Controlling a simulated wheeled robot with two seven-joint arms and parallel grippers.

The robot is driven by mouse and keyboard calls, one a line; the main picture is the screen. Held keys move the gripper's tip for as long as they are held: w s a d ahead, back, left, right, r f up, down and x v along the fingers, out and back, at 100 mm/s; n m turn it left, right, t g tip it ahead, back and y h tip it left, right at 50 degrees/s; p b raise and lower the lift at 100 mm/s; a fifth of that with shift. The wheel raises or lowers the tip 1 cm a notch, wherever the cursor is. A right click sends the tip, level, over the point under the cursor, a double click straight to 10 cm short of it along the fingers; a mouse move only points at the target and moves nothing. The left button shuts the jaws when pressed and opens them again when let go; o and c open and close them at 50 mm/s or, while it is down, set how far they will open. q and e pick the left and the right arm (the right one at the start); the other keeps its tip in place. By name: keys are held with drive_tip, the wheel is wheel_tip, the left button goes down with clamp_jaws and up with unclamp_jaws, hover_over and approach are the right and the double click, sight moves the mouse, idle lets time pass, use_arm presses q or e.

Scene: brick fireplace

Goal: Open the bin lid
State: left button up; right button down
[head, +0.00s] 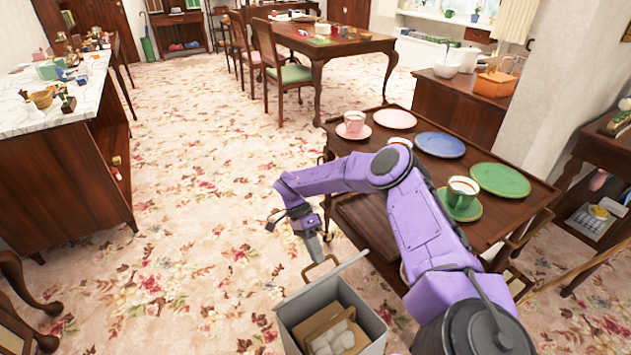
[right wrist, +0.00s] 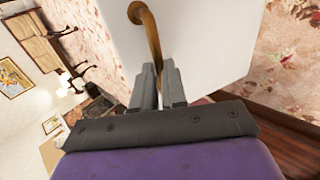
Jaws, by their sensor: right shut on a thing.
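The bin (head: 372,322) is a grey box at the bottom of the head view. Its top is open, and a tan item with white round things (head: 335,342) shows inside. The bin lid (head: 345,266) stands raised along the bin's far edge, seen almost edge-on. A brass loop handle (head: 318,267) sits on the lid's far side. My right gripper (head: 317,252) is shut on this handle. In the right wrist view, the curved handle (right wrist: 148,35) runs between the fingers (right wrist: 159,72), in front of the pale lid face (right wrist: 205,35). My left gripper is not in view.
A wooden tea trolley (head: 510,225) with cups and plates stands close to the right of the bin, beneath my right arm. A marble-topped cabinet (head: 70,105) is at the left. A chair part (head: 22,290) shows at lower left. The carpet (head: 190,220) between is clear.

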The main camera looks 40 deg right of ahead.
drive_tip(key=shift+f, duration=0.15)
drive_tip(key=c, duration=1.4)
unclamp_jaws()
drive_tip(key=shift+o, duration=1.2)
drive_tip(key=shift+w+f, duration=0.15)
drive_tip(key=v, duration=1)
drive_tip(key=shift+w+r+b, duration=0.2)
drive_tip(key=shift+r+b, duration=0.05)
drive_tip(key=shift+b, duration=0.15)
